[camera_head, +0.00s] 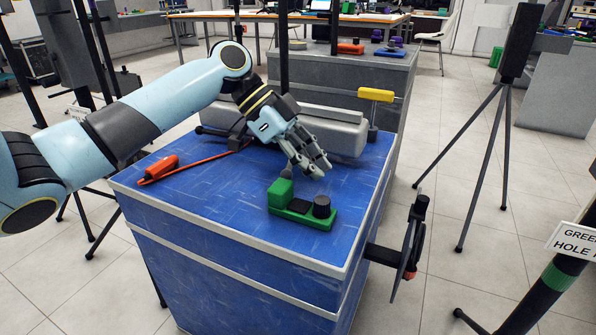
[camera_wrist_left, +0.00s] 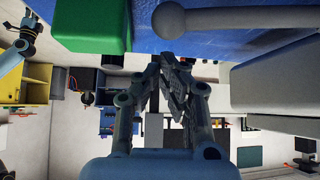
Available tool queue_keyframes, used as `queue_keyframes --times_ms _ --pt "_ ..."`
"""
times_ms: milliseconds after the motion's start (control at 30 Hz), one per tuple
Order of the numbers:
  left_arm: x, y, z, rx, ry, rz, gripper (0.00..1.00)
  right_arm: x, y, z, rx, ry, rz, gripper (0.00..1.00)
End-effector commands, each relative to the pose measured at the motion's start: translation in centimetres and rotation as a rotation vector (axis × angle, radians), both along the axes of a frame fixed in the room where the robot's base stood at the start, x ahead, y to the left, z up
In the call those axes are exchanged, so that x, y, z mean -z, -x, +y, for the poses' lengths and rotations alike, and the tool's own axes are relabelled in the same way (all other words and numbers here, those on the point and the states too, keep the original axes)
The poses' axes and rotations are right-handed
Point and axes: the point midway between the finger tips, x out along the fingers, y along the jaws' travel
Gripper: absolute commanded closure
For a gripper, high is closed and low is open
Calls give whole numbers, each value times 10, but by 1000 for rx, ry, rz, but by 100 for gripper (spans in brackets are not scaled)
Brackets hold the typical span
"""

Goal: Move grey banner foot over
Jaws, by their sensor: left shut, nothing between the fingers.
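The grey banner foot (camera_head: 330,128) looks like a long, light grey bar with rounded edges, lying along the back of the blue-topped cabinet. My left gripper (camera_head: 318,170) comes in from the left and points down and to the right, just in front of the bar. Its fingers are together and hold nothing. They hide part of the bar in the head view. In the left wrist view the closed fingertips (camera_wrist_left: 176,62) sit in the middle, with a pale grey block (camera_wrist_left: 275,85), likely the bar, to the right and apart from them.
A green block with black knobs (camera_head: 303,217) stands on the blue top (camera_head: 225,205), in front of my gripper. An orange-red tool with a cord (camera_head: 160,168) lies at left. A yellow-handled tool (camera_head: 375,95) stands behind the bar. A black tripod (camera_head: 485,150) stands at right.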

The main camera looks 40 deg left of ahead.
Motion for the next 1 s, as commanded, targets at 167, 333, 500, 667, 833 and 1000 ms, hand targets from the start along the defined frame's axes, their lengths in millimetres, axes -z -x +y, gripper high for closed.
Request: queue_keyframes --times_ms 167,333,500,667,833,1000 --pt "3 8 21 -1 -3 0 100 -5 -8 2 -1 -1 -3 100" --pt "3 10 26 -1 0 -1 100 -7 -11 3 -2 -1 -4 100" --pt "3 10 26 -1 0 -1 100 -8 -11 3 -1 -1 -4 100" --pt "3 10 26 -1 0 -1 100 -8 -12 3 -2 -1 -7 100" --pt "0 15 34 -2 -2 -2 100 3 12 -3 3 2 7 100" --pt "0 22 46 -1 -1 -1 100 14 39 -10 7 6 12 100"
